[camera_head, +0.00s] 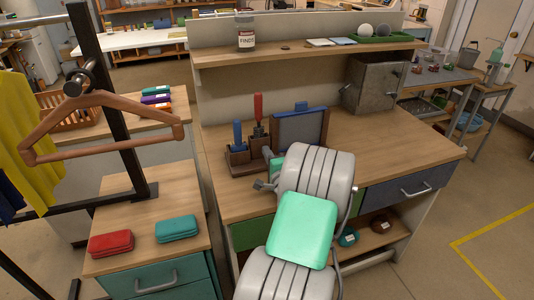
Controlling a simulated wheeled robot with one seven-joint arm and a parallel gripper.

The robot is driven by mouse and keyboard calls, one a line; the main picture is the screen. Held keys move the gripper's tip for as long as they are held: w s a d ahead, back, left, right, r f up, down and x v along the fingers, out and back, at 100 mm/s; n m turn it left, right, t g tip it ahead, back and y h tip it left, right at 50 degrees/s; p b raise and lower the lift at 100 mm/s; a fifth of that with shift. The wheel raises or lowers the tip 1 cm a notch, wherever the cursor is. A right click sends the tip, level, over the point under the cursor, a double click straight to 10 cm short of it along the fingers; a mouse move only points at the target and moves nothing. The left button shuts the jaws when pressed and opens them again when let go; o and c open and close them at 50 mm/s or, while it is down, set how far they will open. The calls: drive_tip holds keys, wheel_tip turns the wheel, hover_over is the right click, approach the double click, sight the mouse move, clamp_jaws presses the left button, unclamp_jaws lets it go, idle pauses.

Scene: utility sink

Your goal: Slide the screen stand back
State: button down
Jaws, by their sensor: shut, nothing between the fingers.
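The screen stand (300,130), a dark grey-blue panel in a brown wooden frame, stands upright on the wooden desk, left of its middle. My grey arm with a light green panel rises in front of it and hides the desk there. My gripper (262,185) shows only as a small grey part at the left of my arm, in front of the stand's lower left. It is shut and holds nothing. I cannot tell whether it touches the stand.
A wooden organiser (246,152) with blue and red handled tools stands just left of the stand. A metal box (374,84) stands at the back right. A shelf (300,54) runs above. The desktop (400,140) right of the stand is clear.

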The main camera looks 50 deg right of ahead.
drive_tip(key=b+x, duration=0.2)
drive_tip(key=x, duration=1.5)
drive_tip(key=shift+w+d, duration=0.1)
drive_tip(key=shift+w, duration=0.3)
drive_tip(key=shift+r, duration=0.1)
